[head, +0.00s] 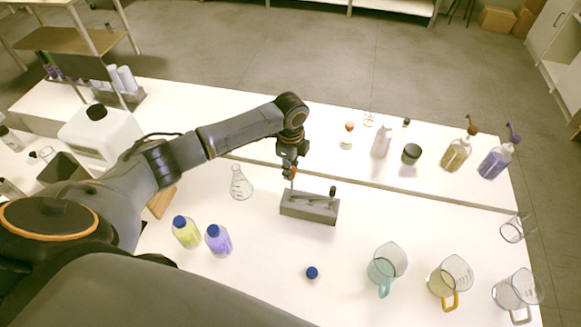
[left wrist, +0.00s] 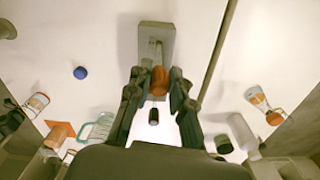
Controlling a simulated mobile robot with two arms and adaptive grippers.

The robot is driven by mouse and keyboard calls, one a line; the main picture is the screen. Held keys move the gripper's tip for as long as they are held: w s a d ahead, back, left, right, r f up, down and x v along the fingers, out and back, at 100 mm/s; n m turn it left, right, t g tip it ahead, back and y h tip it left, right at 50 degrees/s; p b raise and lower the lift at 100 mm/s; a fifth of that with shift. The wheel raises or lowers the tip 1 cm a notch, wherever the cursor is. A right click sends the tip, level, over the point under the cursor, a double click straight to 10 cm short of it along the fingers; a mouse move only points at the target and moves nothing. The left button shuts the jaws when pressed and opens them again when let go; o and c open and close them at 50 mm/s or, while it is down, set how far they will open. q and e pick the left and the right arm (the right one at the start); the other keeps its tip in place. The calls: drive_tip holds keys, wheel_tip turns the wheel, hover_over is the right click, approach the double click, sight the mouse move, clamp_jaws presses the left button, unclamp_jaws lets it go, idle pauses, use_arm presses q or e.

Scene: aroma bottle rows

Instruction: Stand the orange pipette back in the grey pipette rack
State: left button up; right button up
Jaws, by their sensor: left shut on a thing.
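The grey pipette rack (head: 309,207) sits on the near table, and a dark-topped pipette (head: 332,191) stands at its right end. My left gripper (head: 291,163) is over the rack's left end, shut on the orange pipette (head: 293,173). The pipette points down, its thin lower part at the rack's top; I cannot tell if its tip is inside. In the left wrist view the orange pipette (left wrist: 159,80) is between the fingers, with the rack (left wrist: 146,31) beyond. A dark cylinder (left wrist: 154,116) also shows between the fingers; I cannot tell which pipette it belongs to. My right gripper is not in view.
A flask (head: 241,184) stands left of the rack. A yellow bottle (head: 186,232) and a purple bottle (head: 218,240) are nearer. A blue cap (head: 312,273) lies in front. Several beakers, including a teal-handled one (head: 386,264), are at right. A white bottle (head: 382,142) stands behind.

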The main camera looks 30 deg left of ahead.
use_arm(q)
drive_tip(key=shift+f, duration=0.25)
idle(0.3)
drive_tip(key=shift+f, duration=0.2)
idle(0.3)
drive_tip(key=shift+f, duration=0.1)
drive_tip(key=shift+f+b, duration=0.5)
drive_tip(key=shift+f, duration=0.9)
